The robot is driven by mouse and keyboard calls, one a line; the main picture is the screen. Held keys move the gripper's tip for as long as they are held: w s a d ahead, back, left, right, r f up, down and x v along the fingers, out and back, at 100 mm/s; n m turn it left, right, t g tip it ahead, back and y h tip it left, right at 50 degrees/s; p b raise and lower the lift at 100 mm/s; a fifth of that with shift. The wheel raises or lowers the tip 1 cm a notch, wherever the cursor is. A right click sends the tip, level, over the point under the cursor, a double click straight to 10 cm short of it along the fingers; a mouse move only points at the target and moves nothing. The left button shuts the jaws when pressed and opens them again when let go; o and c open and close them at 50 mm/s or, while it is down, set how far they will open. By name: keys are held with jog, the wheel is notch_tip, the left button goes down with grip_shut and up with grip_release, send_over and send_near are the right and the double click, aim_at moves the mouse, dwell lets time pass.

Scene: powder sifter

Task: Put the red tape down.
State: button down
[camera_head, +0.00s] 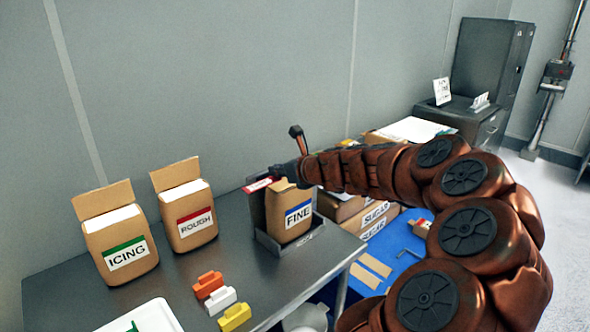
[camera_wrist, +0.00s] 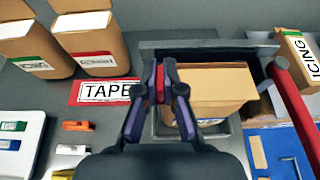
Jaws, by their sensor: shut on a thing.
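My gripper (camera_wrist: 160,80) is shut on the red tape (camera_wrist: 160,87), a narrow red strip between its fingertips in the wrist view. The label reading TAPE (camera_wrist: 104,92), white with a red border, lies flat on the table just left of the fingertips. In the head view my gripper (camera_head: 284,171) is above the back of the table, behind the FINE bag (camera_head: 290,205). The red-and-white label (camera_head: 257,186) shows partly there, left of that bag. I cannot make out the held tape in the head view, nor its height above the table.
The FINE bag stands in a grey tray (camera_head: 283,252) close right of my gripper. The ROUGH bag (camera_head: 183,208) and ICING bag (camera_head: 117,240) stand left. Orange (camera_head: 208,285), white (camera_head: 220,301) and yellow (camera_head: 235,317) clips lie in front. Bare table lies between.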

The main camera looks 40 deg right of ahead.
jog(key=w+d, duration=0.1)
jog(key=d, duration=0.3)
jog(key=w+d+f+p, duration=0.1)
jog(key=d, duration=0.3)
jog(key=w+d+p, duration=0.1)
jog(key=w+d, duration=0.1)
jog(key=d, duration=0.2)
jog(key=shift+d+f, duration=0.15)
jog(key=shift+d, duration=0.1)
jog(key=shift+f+p, duration=0.35)
jog(key=shift+f, duration=1.4)
jog(key=shift+f, duration=0.15)
jog(key=c, duration=1.3)
grip_release()
jog(key=shift+d, duration=0.1)
jog(key=b+v, duration=0.1)
jog(key=v, duration=1.1)
jog(key=shift+r+b, duration=0.2)
jog(key=shift+b, duration=0.1)
